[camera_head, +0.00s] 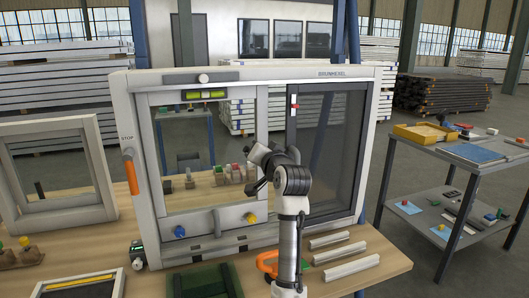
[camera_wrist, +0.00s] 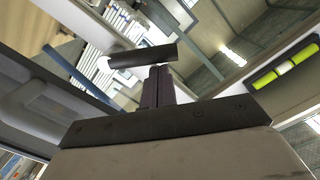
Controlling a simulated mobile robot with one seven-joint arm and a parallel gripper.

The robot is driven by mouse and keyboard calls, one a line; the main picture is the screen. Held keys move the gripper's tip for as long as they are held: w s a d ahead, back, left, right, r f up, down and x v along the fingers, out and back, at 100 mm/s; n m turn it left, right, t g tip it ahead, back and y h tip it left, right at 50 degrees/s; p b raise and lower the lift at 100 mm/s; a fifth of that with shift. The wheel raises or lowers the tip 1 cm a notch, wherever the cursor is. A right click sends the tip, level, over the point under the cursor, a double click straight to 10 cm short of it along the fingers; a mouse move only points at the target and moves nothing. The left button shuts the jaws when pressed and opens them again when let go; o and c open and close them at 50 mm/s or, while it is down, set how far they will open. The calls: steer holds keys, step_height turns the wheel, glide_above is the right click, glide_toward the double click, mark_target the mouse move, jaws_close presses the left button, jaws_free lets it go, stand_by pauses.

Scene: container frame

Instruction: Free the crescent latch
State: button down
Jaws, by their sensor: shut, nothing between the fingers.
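A sliding window in a pale frame (camera_head: 245,76) stands on a wooden bench, with a clear pane at left and a darker pane (camera_head: 333,150) at right. My gripper (camera_head: 254,156) is in front of the middle of the window, by the upright between the panes. In the wrist view my gripper's fingers (camera_wrist: 160,72) are shut and empty. A short dark bar (camera_wrist: 143,56) with a white round end lies just beyond the fingertips; I cannot tell if they touch, or if it is the crescent latch. A white and red piece (camera_head: 294,106) is on the dark pane's left edge.
A green-yellow level (camera_head: 205,94) is at the upper left pane, also in the wrist view (camera_wrist: 283,72). Blue (camera_head: 180,232) and yellow (camera_head: 250,218) knobs flank a handle below. An orange grip (camera_head: 131,176) is on the left jamb. Pale strips (camera_head: 338,253) lie front right; a cart stands right.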

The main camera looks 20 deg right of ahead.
steer(key=shift+a+f+n+b, duration=0.35)
steer(key=shift+a+f+n, duration=0.3)
steer(key=shift+n, duration=0.35)
steer(key=shift+a, duration=0.2)
steer(key=s+b, duration=0.3)
steer(key=s, duration=1)
steer(key=shift+s+d+r+b, duration=0.25)
steer(key=shift+s+d+b, duration=0.05)
steer(key=shift+s+d, duration=0.1)
